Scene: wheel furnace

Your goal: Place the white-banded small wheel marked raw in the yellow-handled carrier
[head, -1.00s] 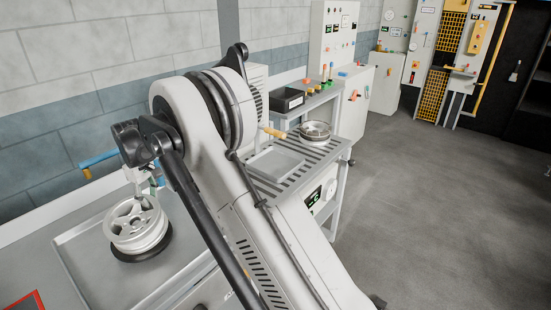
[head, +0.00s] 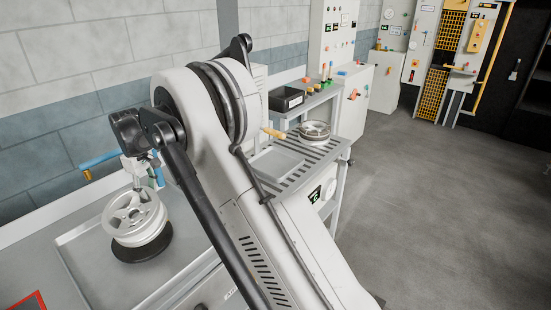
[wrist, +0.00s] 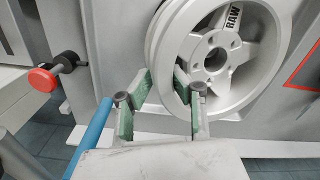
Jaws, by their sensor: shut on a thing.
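The pale small wheel (head: 134,219) hangs tilted just above a black round pad (head: 143,251) at the lower left of the head view. In the wrist view the wheel (wrist: 238,60) shows RAW on a spoke; I cannot make out a white band. My gripper (wrist: 172,88) is shut on the wheel's rim with its green-padded fingers. A yellow-tan handle (head: 273,132) points toward a round metal dish-like thing (head: 315,130) on a slatted table; this looks like the carrier. My arm hides the handle's left end.
The black pad lies in a shallow grey tray (head: 75,241). The slatted table (head: 318,163) also bears a flat grey plate (head: 277,164). A black box (head: 287,100) sits on a shelf behind. Open floor lies to the right. A red knob (wrist: 42,80) shows in the wrist view.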

